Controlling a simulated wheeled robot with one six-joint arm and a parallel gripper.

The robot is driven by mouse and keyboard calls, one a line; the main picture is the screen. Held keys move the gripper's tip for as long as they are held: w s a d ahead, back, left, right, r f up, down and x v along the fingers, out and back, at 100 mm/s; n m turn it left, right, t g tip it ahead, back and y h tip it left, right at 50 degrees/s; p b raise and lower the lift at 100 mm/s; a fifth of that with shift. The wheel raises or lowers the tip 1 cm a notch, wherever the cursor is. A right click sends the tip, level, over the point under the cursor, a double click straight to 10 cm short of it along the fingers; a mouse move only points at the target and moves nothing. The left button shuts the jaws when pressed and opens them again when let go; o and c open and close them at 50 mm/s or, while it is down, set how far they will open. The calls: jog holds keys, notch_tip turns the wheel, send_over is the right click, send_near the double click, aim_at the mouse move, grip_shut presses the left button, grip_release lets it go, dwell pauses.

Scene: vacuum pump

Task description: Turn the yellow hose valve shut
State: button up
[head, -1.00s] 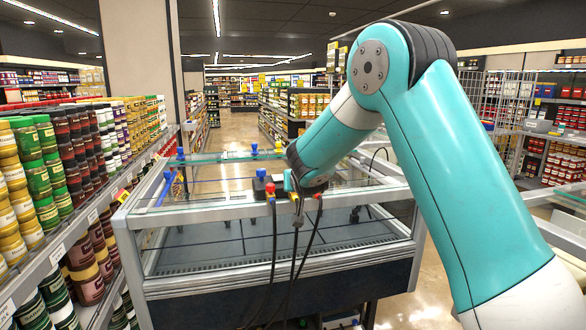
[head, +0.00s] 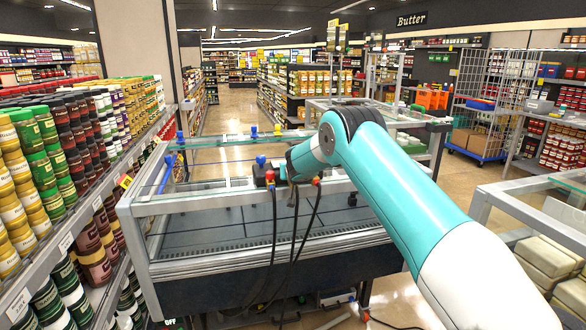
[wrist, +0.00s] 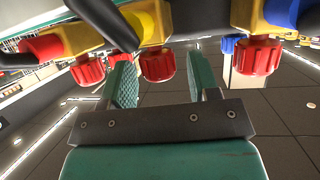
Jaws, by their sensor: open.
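In the wrist view, the yellow-marked valve is the middle one of a row, with a yellow fitting (wrist: 146,24) and a ribbed red knob (wrist: 157,65). My gripper (wrist: 162,70) is open, its two teal ridged fingers standing left and right of that knob. I cannot tell whether either finger touches it. The red-marked valve's knob (wrist: 87,70) sits just left of the left finger. The blue-marked valve's knob (wrist: 257,55) is right of the right finger. In the head view, the valve block stands on the glass case's front rail, and my arm partly hides it.
Black hoses (head: 274,240) hang from the block down the front of the glass case (head: 180,205). A shelf of jars (head: 55,150) stands close on the left. Another case (head: 530,205) is at the right. The aisle floor (head: 235,120) behind is clear.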

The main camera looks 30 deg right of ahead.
jog(key=shift+w+d+f, duration=0.2)
jog(key=shift+w, duration=0.15)
jog(key=c, duration=0.9)
jog(key=shift+w+a+f+m+h+b, duration=0.1)
jog(key=shift+f+m+h+b, duration=0.3)
jog(key=shift+b, duration=0.55)
jog(key=shift+r+m+g+h+b, duration=0.1)
jog(key=shift+m+g+h+b, duration=0.25)
jog(key=shift+b, duration=0.35)
jog(key=shift+r+m+g+h+b, duration=0.25)
jog(key=shift+m+g+h+b, duration=0.2)
jog(key=shift+m+h+b, duration=0.35)
jog(key=shift+r, duration=0.1)
